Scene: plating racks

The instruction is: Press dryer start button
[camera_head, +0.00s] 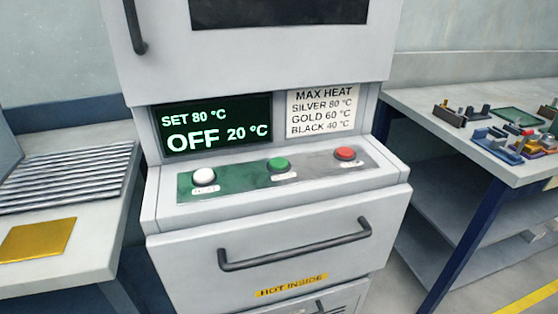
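The grey dryer (280,246) stands in the middle of the head view. Its sloped panel carries a white button (204,176), a green button (278,164) and a red button (345,154), from left to right. The small labels below the buttons are too small to read. The green-lit display (216,126) reads SET 80 °C, OFF, 20 °C. Neither of my grippers shows in the view, and nothing touches the buttons.
A drawer handle (295,246) sticks out below the panel, above a HOT INSIDE label. A left table (88,232) holds a ribbed rack and a gold plate (37,240). A right table (408,97) holds several small parts. A heat-limit sign (320,111) is beside the display.

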